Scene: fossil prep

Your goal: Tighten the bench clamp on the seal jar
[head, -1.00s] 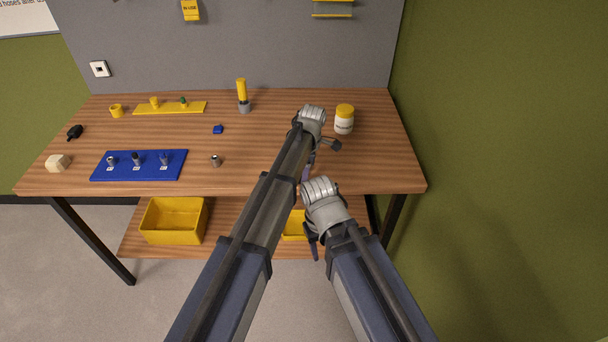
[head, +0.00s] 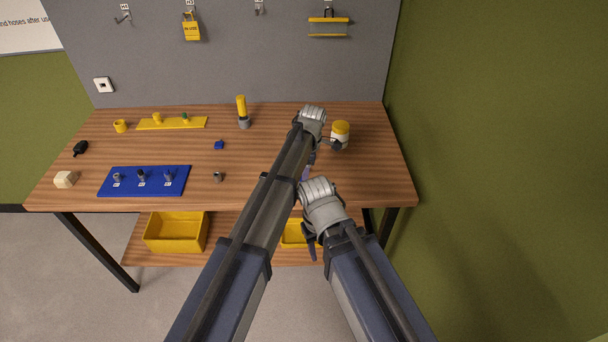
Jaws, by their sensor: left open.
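The seal jar (head: 340,130), white with a yellow lid, stands upright at the right of the bench top. My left gripper (head: 331,147) is open, its dark fingers low at the near side of the jar. One finger overlaps the jar's lower part; I cannot tell whether they touch. I cannot make out the bench clamp; a small purple piece (head: 306,173) shows between my arms, mostly hidden. My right gripper (head: 312,246) hangs in front of the bench's front edge, largely hidden by its own wrist, so its opening is unclear.
A blue board (head: 144,190) with several small fittings, a yellow strip (head: 190,123), a yellow-topped cylinder (head: 242,108) and a small metal piece (head: 218,177) are on the bench (head: 260,155). Yellow bins (head: 176,234) sit on the lower shelf. A green wall is at right.

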